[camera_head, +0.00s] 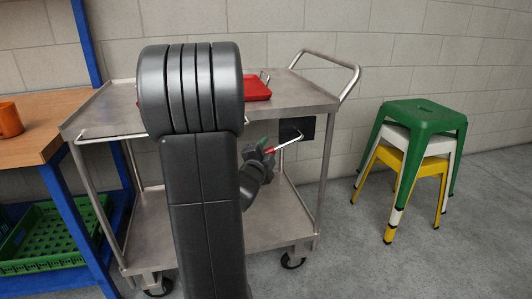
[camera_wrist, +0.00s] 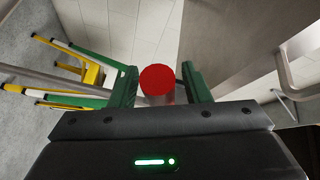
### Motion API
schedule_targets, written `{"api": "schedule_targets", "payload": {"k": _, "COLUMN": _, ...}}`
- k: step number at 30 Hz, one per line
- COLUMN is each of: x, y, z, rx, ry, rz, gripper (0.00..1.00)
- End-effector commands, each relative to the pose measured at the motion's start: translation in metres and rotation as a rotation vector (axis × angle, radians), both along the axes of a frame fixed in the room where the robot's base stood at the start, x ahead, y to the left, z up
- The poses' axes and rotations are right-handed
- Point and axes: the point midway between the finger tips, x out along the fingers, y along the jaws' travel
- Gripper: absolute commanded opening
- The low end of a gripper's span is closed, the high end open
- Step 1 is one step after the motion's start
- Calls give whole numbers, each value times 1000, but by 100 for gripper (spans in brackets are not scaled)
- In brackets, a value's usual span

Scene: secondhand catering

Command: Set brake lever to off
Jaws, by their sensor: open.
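The brake lever (camera_head: 287,144) has a red grip and a bare metal end. It sits at a dark plate (camera_head: 297,128) on the front of the steel cart (camera_head: 300,92), and its grip slants down to the left. My gripper (camera_head: 265,147) is at the free end of the grip, partly hidden behind my arm. In the wrist view my gripper (camera_wrist: 158,86) is open, with one green finger on each side of the round red grip end (camera_wrist: 157,79). Whether a finger touches it, I cannot tell. Any off marking is too small to see.
A red tray (camera_head: 256,89) lies on the cart's top, partly hidden by my arm. Stacked stools (camera_head: 424,115) stand at the right. A wooden-topped bench (camera_head: 40,125) with an orange mug (camera_head: 10,120) and a green crate (camera_head: 55,235) is at the left. Floor between cart and stools is clear.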

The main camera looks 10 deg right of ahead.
Motion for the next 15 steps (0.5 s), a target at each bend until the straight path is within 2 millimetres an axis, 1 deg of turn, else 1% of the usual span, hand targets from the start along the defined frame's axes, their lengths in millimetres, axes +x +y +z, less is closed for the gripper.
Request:
{"api": "schedule_targets", "payload": {"k": 5, "x": 0, "y": 0, "z": 0, "rx": 0, "ry": 0, "rz": 0, "gripper": 43}}
{"api": "schedule_targets", "payload": {"k": 6, "x": 0, "y": 0, "z": 0, "rx": 0, "ry": 0, "rz": 0, "gripper": 35}}
{"api": "schedule_targets", "payload": {"k": 11, "x": 0, "y": 0, "z": 0, "rx": 0, "ry": 0, "rz": 0, "gripper": 4}}
{"api": "schedule_targets", "payload": {"k": 12, "x": 0, "y": 0, "z": 0, "rx": 0, "ry": 0, "rz": 0, "gripper": 0}}
{"api": "schedule_targets", "payload": {"k": 15, "x": 0, "y": 0, "z": 0, "rx": 0, "ry": 0, "rz": 0, "gripper": 0}}
